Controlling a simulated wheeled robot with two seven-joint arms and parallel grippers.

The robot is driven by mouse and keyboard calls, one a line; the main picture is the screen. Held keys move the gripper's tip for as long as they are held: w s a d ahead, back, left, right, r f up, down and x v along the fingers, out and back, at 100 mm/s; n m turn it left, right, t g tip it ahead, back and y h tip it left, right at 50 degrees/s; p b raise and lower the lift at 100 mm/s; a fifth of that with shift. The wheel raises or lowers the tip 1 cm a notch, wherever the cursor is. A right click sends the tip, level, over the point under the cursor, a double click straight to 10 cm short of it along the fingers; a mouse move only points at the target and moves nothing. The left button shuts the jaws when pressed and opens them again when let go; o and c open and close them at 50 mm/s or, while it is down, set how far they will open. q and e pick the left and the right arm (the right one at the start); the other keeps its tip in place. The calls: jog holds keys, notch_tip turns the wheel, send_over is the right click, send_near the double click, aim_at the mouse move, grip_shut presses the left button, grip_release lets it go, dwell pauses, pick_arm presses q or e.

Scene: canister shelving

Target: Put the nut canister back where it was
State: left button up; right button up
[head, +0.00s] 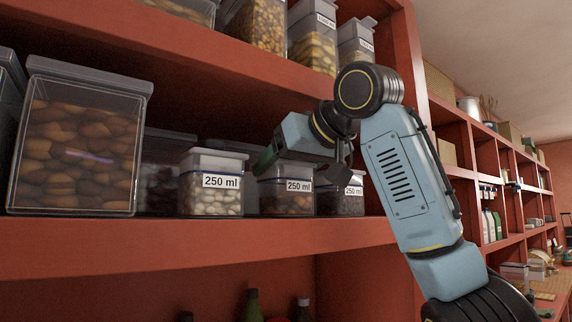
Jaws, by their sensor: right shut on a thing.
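A clear nut canister (286,199) with a grey lid, brown contents and a "250 ml" label is on the middle red shelf. My right gripper (298,168) reaches in from the right, its fingers on either side of this canister near its top, and is shut on it. The gripper hides part of the lid. The canister looks upright and at shelf level; whether its base touches the shelf is hard to tell. My left gripper is not in view.
A 250 ml canister of pale nuts (211,200) stands to the left, and a dark-filled one (343,201) close on the right. A large almond canister (76,150) is at far left. More canisters (313,45) fill the upper shelf (200,60). Bottles (252,305) stand below.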

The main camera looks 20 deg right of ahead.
jog(key=shift+s+f, duration=0.1)
jog(key=o, duration=1.4)
jog(key=shift+c, duration=0.2)
jog(key=shift+a, duration=0.1)
jog(key=shift+r, duration=0.2)
jog(key=b+v, duration=0.2)
jog(key=v, duration=1)
jog(key=shift+f, duration=0.1)
